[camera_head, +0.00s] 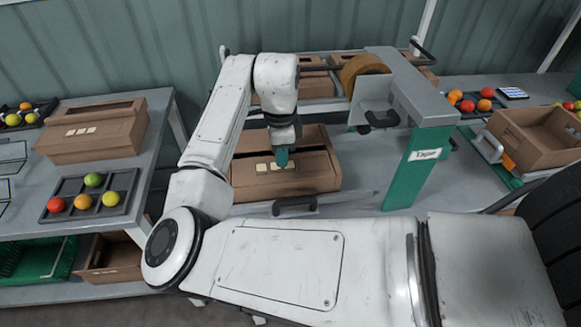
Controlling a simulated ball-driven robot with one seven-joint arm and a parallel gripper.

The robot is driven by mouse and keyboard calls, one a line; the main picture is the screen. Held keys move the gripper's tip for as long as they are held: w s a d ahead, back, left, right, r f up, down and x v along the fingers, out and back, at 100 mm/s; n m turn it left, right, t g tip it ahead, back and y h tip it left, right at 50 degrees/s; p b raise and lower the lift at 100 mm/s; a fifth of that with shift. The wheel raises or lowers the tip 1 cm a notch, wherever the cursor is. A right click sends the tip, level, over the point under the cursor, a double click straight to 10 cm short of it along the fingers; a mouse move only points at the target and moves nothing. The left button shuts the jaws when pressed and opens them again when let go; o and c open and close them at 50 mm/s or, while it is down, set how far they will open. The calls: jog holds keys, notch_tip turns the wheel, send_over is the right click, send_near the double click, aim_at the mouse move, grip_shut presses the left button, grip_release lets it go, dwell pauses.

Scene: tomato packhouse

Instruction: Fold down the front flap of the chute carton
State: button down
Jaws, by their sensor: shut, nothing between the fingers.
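I cannot tell whether the fingertips touch the cardboard. My gripper and wrist hide part of the carton's top, and the exact position of its front flap is unclear.
The taping machine (424,165) stands right of the carton with a brown tape roll (362,70). An open carton (538,146) sits further right. On the left bench are a carton (98,146) and a dark tray (128,183) of tomatoes. A black handle (295,206) lies at the bench front.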

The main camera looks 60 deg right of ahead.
dwell(0.3)
notch_tip(320, 180, up, 8)
jog(key=p, duration=0.6)
jog(key=shift+p, duration=0.4)
jog(key=shift+f, duration=0.1)
